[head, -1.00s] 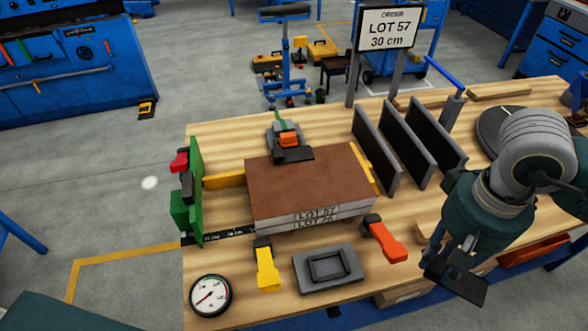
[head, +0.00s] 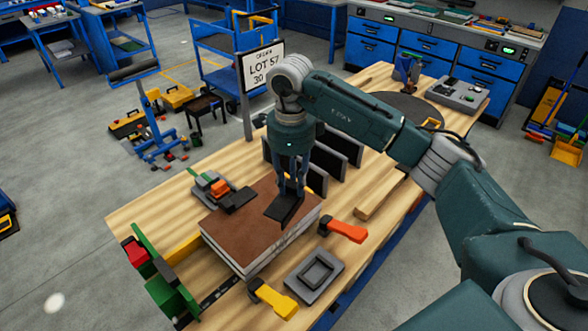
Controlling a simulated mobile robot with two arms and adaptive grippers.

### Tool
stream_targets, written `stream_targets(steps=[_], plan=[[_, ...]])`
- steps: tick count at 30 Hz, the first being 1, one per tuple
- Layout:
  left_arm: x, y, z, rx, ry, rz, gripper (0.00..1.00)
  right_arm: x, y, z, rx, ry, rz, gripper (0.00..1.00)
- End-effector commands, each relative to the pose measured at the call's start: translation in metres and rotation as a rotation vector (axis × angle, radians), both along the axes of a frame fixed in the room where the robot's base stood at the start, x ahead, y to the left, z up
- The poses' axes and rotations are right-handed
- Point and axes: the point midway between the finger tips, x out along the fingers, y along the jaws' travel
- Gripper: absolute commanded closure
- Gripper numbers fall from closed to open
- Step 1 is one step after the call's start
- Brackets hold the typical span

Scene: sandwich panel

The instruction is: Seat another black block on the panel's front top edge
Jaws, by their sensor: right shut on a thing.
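The panel is a stack with a brown top face (head: 235,216) and pale layered sides, lying on the wooden table. My right gripper (head: 290,190) points down over the panel's right part, shut on a flat black block (head: 284,210). The block appears above the brown face; I cannot tell whether it touches it. Another black block (head: 238,200) lies at the panel's back left edge, by a grey and orange clamp (head: 219,187). A yellow-handled clamp (head: 275,299) and an orange-handled clamp (head: 347,231) stand at the near side. My left gripper is out of view.
A grey tray with a square recess (head: 301,291) lies in front of the panel. A green fence (head: 172,298) stands at its left. Upright black plates (head: 342,147) stand behind my right gripper. A wooden bar (head: 378,196) lies to the right. The table's front right is mostly clear.

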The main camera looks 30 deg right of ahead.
Motion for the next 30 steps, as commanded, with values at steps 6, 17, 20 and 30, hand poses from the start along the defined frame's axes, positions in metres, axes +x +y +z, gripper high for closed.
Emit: stream_targets(steps=[6, 17, 20, 30], plan=[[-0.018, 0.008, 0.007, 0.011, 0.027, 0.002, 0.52, 0.009, -0.012, -0.002, 0.001, -0.001, -0.243, 1.00], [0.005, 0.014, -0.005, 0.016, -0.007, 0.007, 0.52, 0.009, -0.013, -0.024, 0.001, 0.000, -0.262, 1.00], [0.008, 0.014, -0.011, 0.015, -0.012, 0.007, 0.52, 0.009, -0.013, -0.035, 0.000, 0.001, -0.261, 1.00], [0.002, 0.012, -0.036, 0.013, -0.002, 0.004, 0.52, 0.009, -0.013, -0.076, 0.001, 0.000, -0.259, 1.00]])
